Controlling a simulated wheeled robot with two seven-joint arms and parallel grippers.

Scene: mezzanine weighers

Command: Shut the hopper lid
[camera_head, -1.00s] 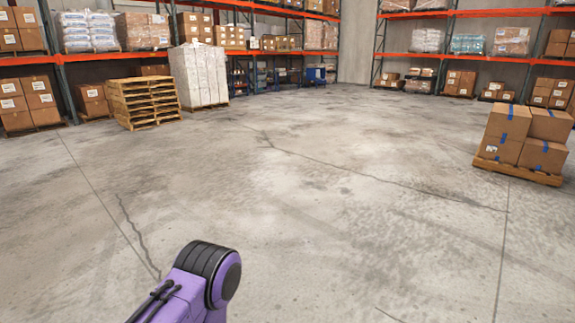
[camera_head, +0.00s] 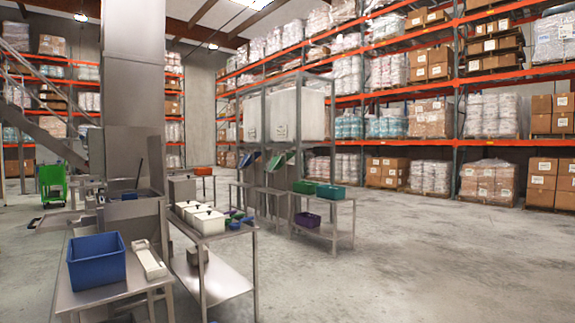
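A steel machine stands at the left under a tall steel column (camera_head: 133,60). At its front is a steel box (camera_head: 135,212) that looks open at the top. An upright steel panel (camera_head: 112,160) stands behind the box; it may be the raised hopper lid, but I cannot tell for sure. A thin dark rod (camera_head: 139,172) slants up from the box. Two pale bins (camera_head: 297,115) sit high in a steel frame further right; whether they have lids is unclear. Neither of my grippers is in view.
A steel table (camera_head: 95,298) with a blue bin (camera_head: 97,262) and a pale tray (camera_head: 149,260) stands in front of the machine. A steel cart (camera_head: 222,285) with white tubs (camera_head: 206,222) is beside it. A green trolley (camera_head: 52,184) stands far left. Open floor (camera_head: 430,265) lies right.

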